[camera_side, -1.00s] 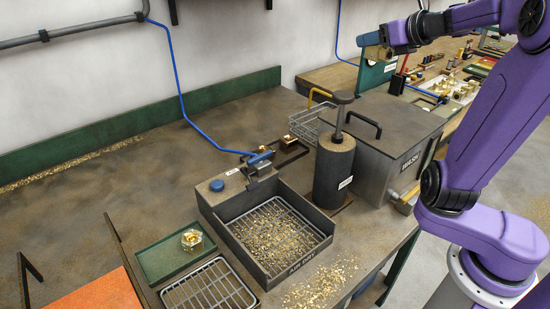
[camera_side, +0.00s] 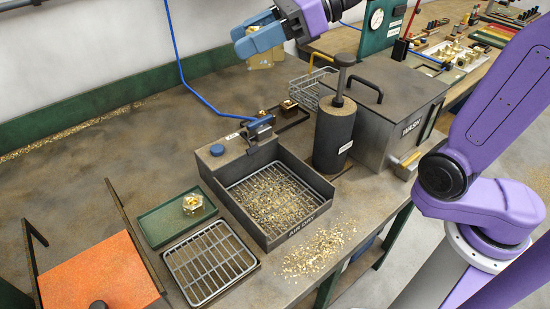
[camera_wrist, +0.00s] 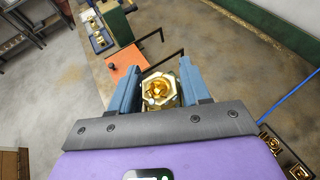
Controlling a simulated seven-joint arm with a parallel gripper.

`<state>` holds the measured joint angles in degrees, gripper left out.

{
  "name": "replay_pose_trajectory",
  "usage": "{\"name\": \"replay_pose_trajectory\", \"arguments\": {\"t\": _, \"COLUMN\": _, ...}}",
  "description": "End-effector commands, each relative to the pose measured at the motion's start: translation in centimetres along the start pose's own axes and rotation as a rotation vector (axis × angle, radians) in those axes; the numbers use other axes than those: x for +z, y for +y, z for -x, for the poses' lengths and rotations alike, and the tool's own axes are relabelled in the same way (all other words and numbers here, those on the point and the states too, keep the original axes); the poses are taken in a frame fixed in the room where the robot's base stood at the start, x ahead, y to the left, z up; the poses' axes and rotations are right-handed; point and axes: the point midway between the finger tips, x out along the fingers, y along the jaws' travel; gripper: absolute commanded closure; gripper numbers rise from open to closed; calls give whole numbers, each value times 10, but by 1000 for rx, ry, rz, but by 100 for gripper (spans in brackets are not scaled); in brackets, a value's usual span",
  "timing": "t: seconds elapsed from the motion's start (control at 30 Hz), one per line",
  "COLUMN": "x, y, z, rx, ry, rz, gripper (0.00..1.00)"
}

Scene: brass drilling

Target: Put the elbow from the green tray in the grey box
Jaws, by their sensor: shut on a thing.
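My gripper (camera_side: 262,40) is above the back of the bench in the side view, shut on a brass fitting (camera_side: 266,60). In the wrist view the brass fitting (camera_wrist: 158,90) sits between the blue fingers of my gripper (camera_wrist: 160,88), its hexagonal end and round opening facing the camera. I cannot tell whether it is an elbow. The small green tray (camera_side: 152,228) lies on the bench at front left, with another brass fitting (camera_side: 193,203) in it. A dark grey open box (camera_side: 290,232) marked AIR DRY stands to its right, with a grate and brass chips inside.
A wire rack (camera_side: 210,262) lies in front of the green tray, beside an orange panel (camera_side: 95,270). A dark cylinder with a plunger (camera_side: 333,140) and the grey WASH box (camera_side: 385,130) stand to the right. Brass chips (camera_side: 320,250) litter the front edge. The bench's back left is open.

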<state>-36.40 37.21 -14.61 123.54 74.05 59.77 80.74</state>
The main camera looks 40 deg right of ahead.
Motion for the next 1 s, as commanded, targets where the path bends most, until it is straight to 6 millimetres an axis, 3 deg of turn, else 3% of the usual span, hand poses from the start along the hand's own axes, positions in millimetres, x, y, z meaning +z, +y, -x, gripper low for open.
{"name": "replay_pose_trajectory", "arguments": {"t": 0.13, "x": 5, "y": 22, "z": -12, "rx": 76, "ry": -5, "rz": 33, "gripper": 100}}
{"name": "replay_pose_trajectory", "arguments": {"t": 0.33, "x": -25, "y": 20, "z": -23, "rx": 68, "ry": -3, "rz": 23, "gripper": 100}}
{"name": "replay_pose_trajectory", "arguments": {"t": 1.0, "x": -171, "y": 19, "z": -84, "rx": 67, "ry": -1, "rz": 14, "gripper": 100}}
